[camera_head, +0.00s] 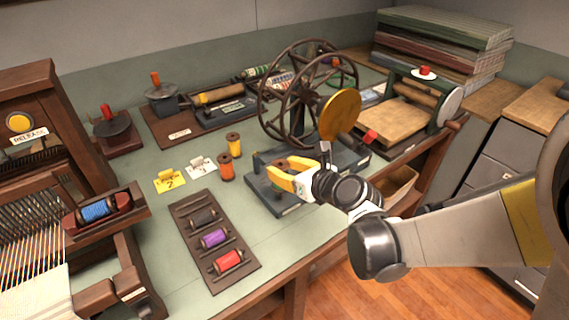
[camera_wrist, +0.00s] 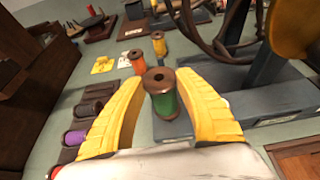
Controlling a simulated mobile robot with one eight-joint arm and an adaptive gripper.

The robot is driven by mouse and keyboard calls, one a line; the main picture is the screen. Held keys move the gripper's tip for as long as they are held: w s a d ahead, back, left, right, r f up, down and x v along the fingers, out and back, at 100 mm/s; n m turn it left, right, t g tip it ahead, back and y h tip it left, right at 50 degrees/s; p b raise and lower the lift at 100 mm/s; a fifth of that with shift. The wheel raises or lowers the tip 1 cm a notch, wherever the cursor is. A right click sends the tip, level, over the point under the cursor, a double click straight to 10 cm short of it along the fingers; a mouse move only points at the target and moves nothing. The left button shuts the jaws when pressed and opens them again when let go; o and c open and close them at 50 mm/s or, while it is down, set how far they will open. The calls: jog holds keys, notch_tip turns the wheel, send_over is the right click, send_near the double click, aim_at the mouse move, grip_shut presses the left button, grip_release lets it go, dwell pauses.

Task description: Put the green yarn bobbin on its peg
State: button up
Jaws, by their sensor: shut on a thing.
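The green yarn bobbin (camera_wrist: 164,103) has brown end flanges and stands roughly upright between the yellow fingers of my gripper (camera_wrist: 163,92). My gripper is shut on it. In the head view my gripper (camera_head: 283,172) is over the grey-blue base (camera_head: 270,192) in front of the spoked wheel, and the bobbin is mostly hidden by the fingers. An orange bobbin (camera_head: 226,167) and a yellow bobbin (camera_head: 234,145) stand upright to the left; they also show beyond the green one in the wrist view. I cannot make out the green bobbin's peg.
A dark rack (camera_head: 237,252) holds purple (camera_head: 214,239) and red (camera_head: 229,262) bobbins lying down. A large spoked wheel (camera_head: 300,95) and brass disc (camera_head: 340,115) rise close behind my gripper. A loom (camera_head: 50,230) is at left. Green tabletop (camera_head: 265,240) is clear between rack and base.

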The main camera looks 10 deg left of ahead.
jog(key=shift+f, duration=2.15)
jog(key=o, duration=1.1)
jog(key=shift+o, duration=0.2)
jog(key=v, duration=1.2)
